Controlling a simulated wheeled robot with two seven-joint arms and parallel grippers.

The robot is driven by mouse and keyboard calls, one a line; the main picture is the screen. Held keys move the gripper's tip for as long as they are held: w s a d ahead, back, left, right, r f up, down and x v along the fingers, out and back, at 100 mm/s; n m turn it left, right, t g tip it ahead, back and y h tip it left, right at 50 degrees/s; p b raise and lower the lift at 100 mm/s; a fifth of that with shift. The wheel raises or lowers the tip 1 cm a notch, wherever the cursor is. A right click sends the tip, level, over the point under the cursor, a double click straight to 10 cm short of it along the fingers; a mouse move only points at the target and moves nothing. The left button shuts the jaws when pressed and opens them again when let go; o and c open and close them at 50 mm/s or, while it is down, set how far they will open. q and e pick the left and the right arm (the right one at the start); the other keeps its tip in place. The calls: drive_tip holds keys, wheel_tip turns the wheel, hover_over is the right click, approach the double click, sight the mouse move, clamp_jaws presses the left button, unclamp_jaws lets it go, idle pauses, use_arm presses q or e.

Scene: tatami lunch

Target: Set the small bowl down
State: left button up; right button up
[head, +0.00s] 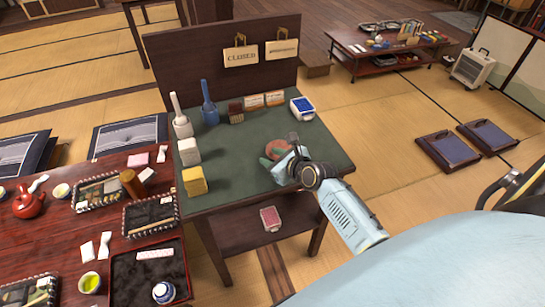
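A small round reddish-brown thing (278,149), which looks like the small bowl, is on or just above the green-topped table (235,184), near its right part. My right gripper (274,164) reaches in from the lower right, and its tips are at the near side of this bowl. The gripper and wrist hide part of the bowl's near edge. I cannot tell whether the fingers close on it or whether it touches the table top. My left gripper is not in view.
On the green top stand a yellow block (194,181), white blocks, a blue-handled brush (209,107) and a blue-and-white box (302,109). A back panel bears two signs. A red lacquer table (70,232) with trays and a teapot (29,203) is at left. The green top's front middle is clear.

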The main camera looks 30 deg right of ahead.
drive_tip(key=shift+r, duration=0.1)
